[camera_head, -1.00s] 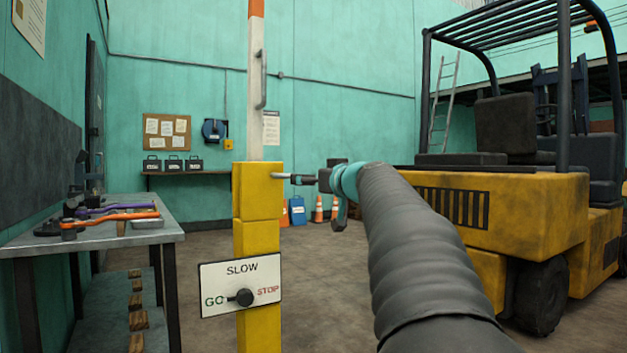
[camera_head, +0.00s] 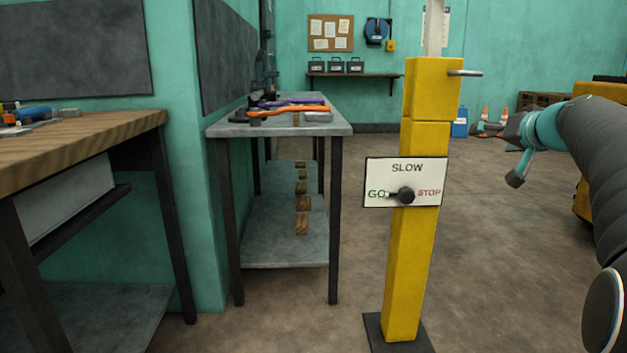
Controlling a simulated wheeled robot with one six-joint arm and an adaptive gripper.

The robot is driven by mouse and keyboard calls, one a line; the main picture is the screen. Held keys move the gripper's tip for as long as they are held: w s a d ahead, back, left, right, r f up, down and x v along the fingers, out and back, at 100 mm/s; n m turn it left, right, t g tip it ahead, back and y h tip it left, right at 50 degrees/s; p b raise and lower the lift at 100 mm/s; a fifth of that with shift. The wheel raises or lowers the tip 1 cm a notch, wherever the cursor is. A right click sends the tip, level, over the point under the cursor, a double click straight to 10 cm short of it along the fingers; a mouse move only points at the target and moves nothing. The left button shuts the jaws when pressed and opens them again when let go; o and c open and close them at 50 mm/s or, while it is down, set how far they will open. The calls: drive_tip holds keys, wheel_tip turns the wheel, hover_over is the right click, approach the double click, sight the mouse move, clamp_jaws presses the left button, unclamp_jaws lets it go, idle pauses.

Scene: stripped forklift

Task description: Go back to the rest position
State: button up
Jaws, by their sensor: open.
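My gripper (camera_head: 492,129) shows at the right, at the end of my grey-sleeved arm. It is open and empty, and its fingers are small and partly hard to make out. It is apart from the yellow post (camera_head: 415,235), to the right of it. A short metal peg (camera_head: 466,73) sticks out of the post's top toward the right. A sign (camera_head: 385,170) on the post reads SLOW, GO and STOP. Its black knob (camera_head: 406,195) sits between GO and STOP.
A grey metal table (camera_head: 225,130) with tools stands left of the post. A wooden workbench (camera_head: 80,150) fills the left edge. A wall shelf (camera_head: 355,75) holds black cases. Orange cones (camera_head: 484,114) and part of the yellow forklift (camera_head: 590,90) show at the right. The floor between is clear.

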drive_tip(key=s+a+f+m+g+p, duration=0.1)
drive_tip(key=s+a+f+g+p, duration=0.45)
drive_tip(key=s+a+f, duration=0.95)
drive_tip(key=s+a+f+n+g+p, duration=0.1)
drive_tip(key=s+a, duration=0.3)
drive_tip(key=s, duration=0.6)
drive_tip(key=s+a+f+n+g+p, duration=0.2)
drive_tip(key=s+a+f+n+p, duration=0.1)
drive_tip(key=s, duration=0.7)
drive_tip(key=shift+a+n+h, duration=0.3)
drive_tip(key=shift+a+h, duration=0.1)
drive_tip(key=shift+a, duration=0.3)
